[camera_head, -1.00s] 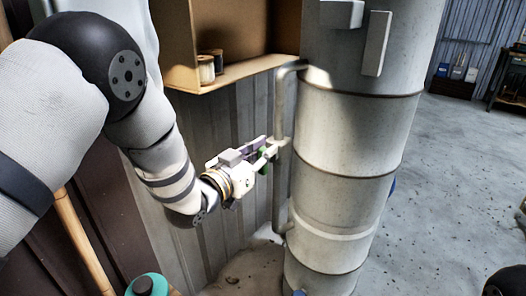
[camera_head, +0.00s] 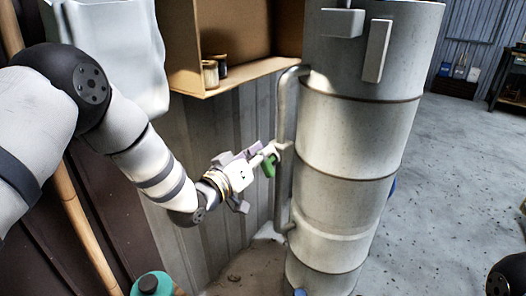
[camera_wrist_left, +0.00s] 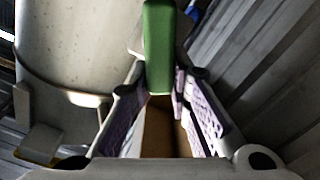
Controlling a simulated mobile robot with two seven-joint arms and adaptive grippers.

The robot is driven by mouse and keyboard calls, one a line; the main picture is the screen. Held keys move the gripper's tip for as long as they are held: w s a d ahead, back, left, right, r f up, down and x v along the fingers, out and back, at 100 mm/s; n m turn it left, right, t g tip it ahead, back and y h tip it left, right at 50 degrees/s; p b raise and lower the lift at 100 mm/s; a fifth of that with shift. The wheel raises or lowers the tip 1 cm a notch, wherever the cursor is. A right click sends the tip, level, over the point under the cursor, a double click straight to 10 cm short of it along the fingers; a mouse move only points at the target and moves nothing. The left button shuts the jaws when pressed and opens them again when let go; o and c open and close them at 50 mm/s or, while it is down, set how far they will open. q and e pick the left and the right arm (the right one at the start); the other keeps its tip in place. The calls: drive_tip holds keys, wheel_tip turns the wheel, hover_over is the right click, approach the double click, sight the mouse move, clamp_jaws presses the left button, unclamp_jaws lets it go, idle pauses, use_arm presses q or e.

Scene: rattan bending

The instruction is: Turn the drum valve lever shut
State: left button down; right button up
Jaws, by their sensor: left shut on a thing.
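The tall grey drum (camera_head: 345,140) stands right of centre in the head view, with a thin vertical pipe (camera_head: 281,190) along its left side. The valve (camera_head: 284,147) sits partway up this pipe. Its green lever (camera_head: 269,167) points downward just left of the pipe. My left gripper (camera_head: 264,156) reaches in from the left and is shut on the lever. In the left wrist view the green lever (camera_wrist_left: 158,45) runs down between the lilac finger pads (camera_wrist_left: 165,92). The fingers hide part of its lower end. My right gripper is not in view.
A brown shelf box (camera_head: 235,75) holding small spools (camera_head: 211,74) is above the gripper. A ribbed metal wall (camera_head: 190,130) stands close behind. Open floor (camera_head: 450,170) lies to the right.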

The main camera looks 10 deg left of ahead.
use_arm(q)
drive_tip(key=n, duration=0.3)
drive_tip(key=shift+w+a+f, duration=0.1)
drive_tip(key=shift+a+f, duration=0.2)
drive_tip(key=n, duration=0.2)
drive_tip(key=shift+a+f+n, duration=0.2)
drive_tip(key=shift+f+n, duration=0.15)
drive_tip(key=shift+n, duration=0.05)
drive_tip(key=shift+w+a+f+n+b, duration=0.1)
drive_tip(key=shift+f+n+b, duration=0.2)
drive_tip(key=shift+n, duration=0.75)
drive_tip(key=shift+d+f+n+b, duration=0.15)
drive_tip(key=shift+n+b, duration=0.3)
drive_tip(key=shift+n, duration=0.65)
drive_tip(key=shift+w+a+f+n+b, duration=0.15)
drive_tip(key=shift+f+n+b, duration=0.15)
drive_tip(key=shift+n, duration=0.75)
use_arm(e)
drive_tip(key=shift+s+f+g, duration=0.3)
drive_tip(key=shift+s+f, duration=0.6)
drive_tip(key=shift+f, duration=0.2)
use_arm(q)
drive_tip(key=shift+s, duration=0.15)
drive_tip(key=c, duration=1.5)
unclamp_jaws()
drive_tip(key=shift+r, duration=0.1)
drive_tip(key=shift+r, duration=0.1)
